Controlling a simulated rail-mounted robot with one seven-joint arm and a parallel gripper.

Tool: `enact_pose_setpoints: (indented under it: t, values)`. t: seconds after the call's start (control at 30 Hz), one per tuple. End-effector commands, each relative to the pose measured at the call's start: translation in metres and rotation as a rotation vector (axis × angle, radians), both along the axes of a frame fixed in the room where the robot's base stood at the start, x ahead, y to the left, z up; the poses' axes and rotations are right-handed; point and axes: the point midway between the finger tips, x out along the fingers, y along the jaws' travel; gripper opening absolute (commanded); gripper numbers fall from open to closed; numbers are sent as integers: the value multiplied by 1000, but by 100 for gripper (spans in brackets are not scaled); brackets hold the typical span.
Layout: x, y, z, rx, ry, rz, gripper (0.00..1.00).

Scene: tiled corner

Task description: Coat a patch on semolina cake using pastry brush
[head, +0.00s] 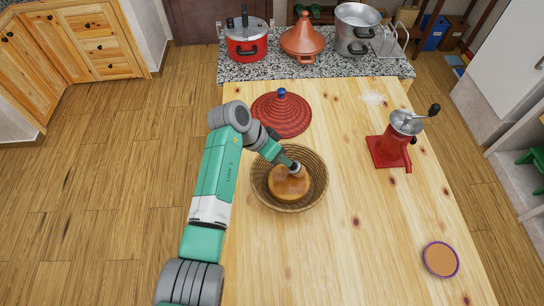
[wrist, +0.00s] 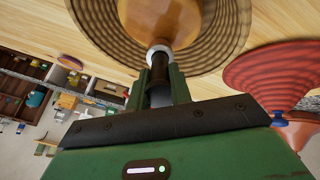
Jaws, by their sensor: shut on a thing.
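The semolina cake (head: 288,187) is a round golden-brown loaf inside a woven basket (head: 262,196) on the wooden table. It also shows in the wrist view (wrist: 155,18), partly cut off at the top. My gripper (head: 286,159) is above the cake's back edge. In the wrist view my gripper (wrist: 161,88) is shut on the dark handle of the pastry brush (wrist: 159,66). The brush's pale end is over the cake, at or very near its surface; I cannot tell whether it touches. The bristles are not clearly visible.
A red conical lid (head: 282,116) with a blue knob lies behind the basket. A red grinder (head: 392,147) with a crank stands at the right. A round purple-rimmed coaster (head: 440,259) lies at front right. Pots stand on the granite counter (head: 275,68). The table's front middle is clear.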

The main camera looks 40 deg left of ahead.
Motion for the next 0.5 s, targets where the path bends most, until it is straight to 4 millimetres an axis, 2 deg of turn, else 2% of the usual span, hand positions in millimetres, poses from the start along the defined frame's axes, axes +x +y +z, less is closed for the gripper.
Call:
enact_pose_setpoints:
  t: [0.3,0.37,0.4,0.5]
  values:
    - [18,-19,0,1,1,3,0]
    - [17,-18,10,0,1,3,0]
    - [17,-18,22,2,-2,2,0]
    - [17,-20,31,1,0,0,0]
